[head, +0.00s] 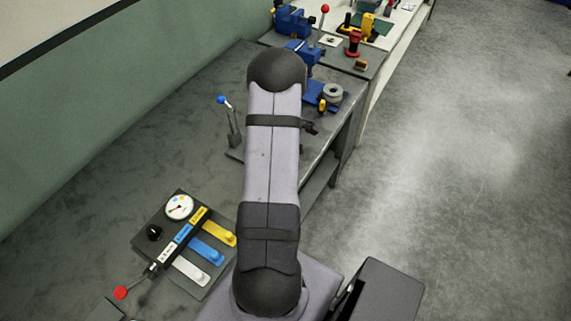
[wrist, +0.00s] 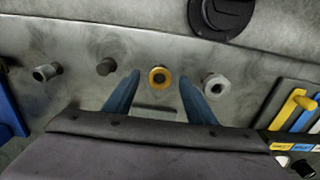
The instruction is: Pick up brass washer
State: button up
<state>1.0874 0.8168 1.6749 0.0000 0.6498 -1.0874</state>
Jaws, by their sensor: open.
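The brass washer (wrist: 158,77), a yellow ring with a dark centre, shows in the wrist view on the grey worktop. My gripper (wrist: 160,84) is open in the wrist view. Its two blue fingers reach toward the washer, one to the left and one to the right of it in the picture. The gap between the fingers looks empty; whether a finger touches the washer, and how high the gripper is, I cannot tell. In the head view my arm covers part of the bench, and I cannot make out the washer or the fingertips there.
A silver ring-like part (wrist: 215,85) lies close right of the right finger. A dark round part (wrist: 106,66) and a grey cylinder (wrist: 47,72) are to the left. A lever panel (head: 154,239) and a blue-knobbed lever (head: 231,117) stand on the bench.

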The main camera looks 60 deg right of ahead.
jog(key=shift+f, duration=0.2)
dwell(0.3)
jog(key=c, duration=1.1)
jog(key=shift+c, duration=0.2)
